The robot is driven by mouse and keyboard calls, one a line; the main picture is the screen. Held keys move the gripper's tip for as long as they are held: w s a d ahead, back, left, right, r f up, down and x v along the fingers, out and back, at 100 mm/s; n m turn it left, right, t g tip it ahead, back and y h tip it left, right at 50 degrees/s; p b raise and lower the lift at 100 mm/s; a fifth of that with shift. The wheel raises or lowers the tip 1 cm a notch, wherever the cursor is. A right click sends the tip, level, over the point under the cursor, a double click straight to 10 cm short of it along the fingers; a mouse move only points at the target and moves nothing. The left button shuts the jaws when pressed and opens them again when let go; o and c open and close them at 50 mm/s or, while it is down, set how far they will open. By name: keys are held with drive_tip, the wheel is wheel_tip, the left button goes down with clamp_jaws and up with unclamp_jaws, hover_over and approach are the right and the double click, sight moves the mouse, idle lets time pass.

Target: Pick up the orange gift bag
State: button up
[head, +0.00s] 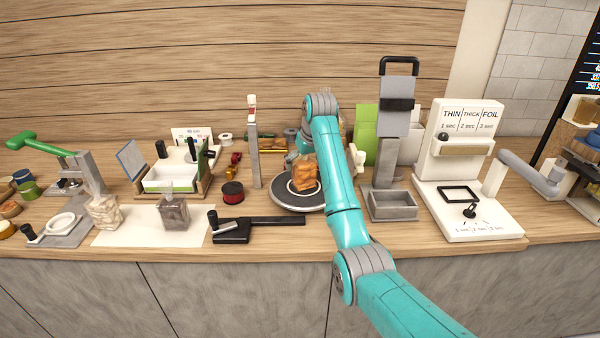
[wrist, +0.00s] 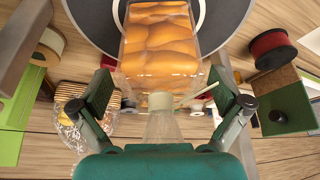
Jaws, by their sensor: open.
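The orange gift bag (head: 304,174) is a clear bag with orange contents, standing on a round dark turntable (head: 288,200) with a pale ring. In the wrist view the bag (wrist: 160,45) fills the top middle, and its clear gathered neck (wrist: 162,126) points toward my gripper's palm. My gripper (wrist: 161,90) is open, with one dark green finger pad on each side of the bag's top and neck. Gaps show between the pads and the neck. In the head view my teal arm hides most of the gripper.
A tall post (head: 254,150) is left of the turntable. A grey stand with a tray (head: 392,205) and a white sealer (head: 465,200) are at right.

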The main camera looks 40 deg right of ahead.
drive_tip(key=shift+r, duration=0.15)
drive_tip(key=c, duration=1.4)
